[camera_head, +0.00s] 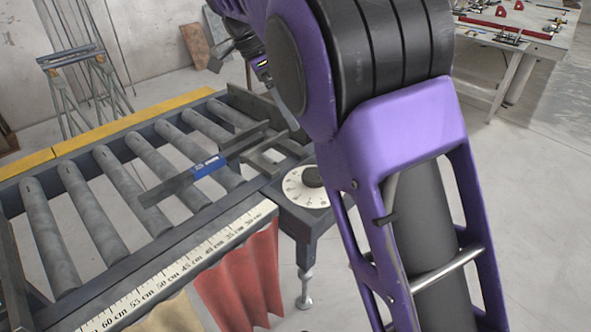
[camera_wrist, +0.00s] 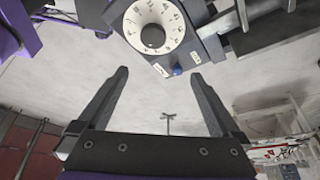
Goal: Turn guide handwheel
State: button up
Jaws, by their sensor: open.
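The handwheel shows as a white numbered dial (camera_head: 303,197) with a dark centre knob, on a dark bracket at the right end of the roller table in the head view. In the wrist view the dial (camera_wrist: 135,30) is at the top centre, its dark knob facing the camera. My gripper (camera_wrist: 160,75) is open and empty, its two fingers spread below the dial in the picture and apart from it. A small blue knob (camera_wrist: 177,71) and white labels sit at the bracket's lower edge, between the fingertips in the picture. In the head view my arm hides part of the bracket.
A metal bar with a blue label (camera_head: 209,167) lies across the grey rollers (camera_head: 129,182). A ruler scale (camera_head: 180,268) runs along the front edge, with a red cloth (camera_head: 240,280) hanging below. A workbench (camera_head: 520,45) stands at the back right. Bare floor lies right of my arm.

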jog(key=s+a, duration=0.1)
jog(key=b, duration=0.2)
send_near(314, 174)
jog(key=shift+m, duration=0.4)
jog(key=x, duration=0.8)
jog(key=shift+d+f, duration=0.1)
jog(key=shift+f, duration=0.2)
jog(key=shift+c, duration=0.2)
jog(key=c, duration=1.3)
